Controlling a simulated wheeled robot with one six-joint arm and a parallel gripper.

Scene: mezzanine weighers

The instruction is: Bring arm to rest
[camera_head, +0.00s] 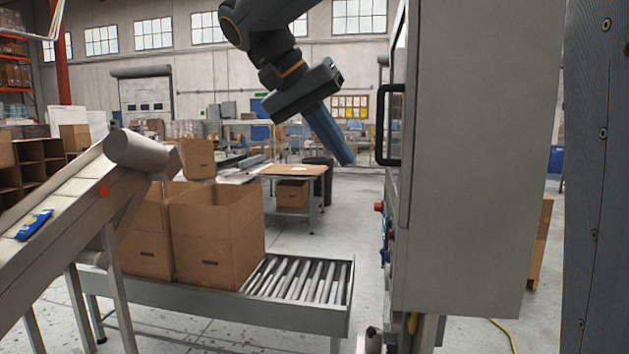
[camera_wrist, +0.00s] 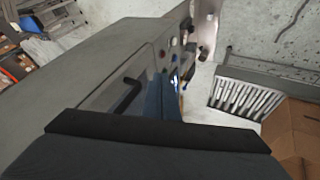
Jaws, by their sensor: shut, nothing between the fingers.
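My gripper (camera_head: 343,157) hangs from the dark arm in the upper middle of the head view, with its long blue fingers pointing down and to the right. The fingers are together with nothing between them. They are in the air left of the tall grey cabinet (camera_head: 470,170), near its black door handle (camera_head: 383,125); I cannot tell the exact gap. In the wrist view the dark gripper body fills the bottom, and the blue fingers (camera_wrist: 160,98) show beyond it, in front of the cabinet panel with its handle (camera_wrist: 128,95) and buttons.
Two open cardboard boxes (camera_head: 215,240) stand on a roller conveyor (camera_head: 300,280). A sloped chute (camera_head: 60,200) with a blue packet (camera_head: 35,224) is at the left. A dark post (camera_head: 597,180) stands at the far right. Open floor lies behind the conveyor.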

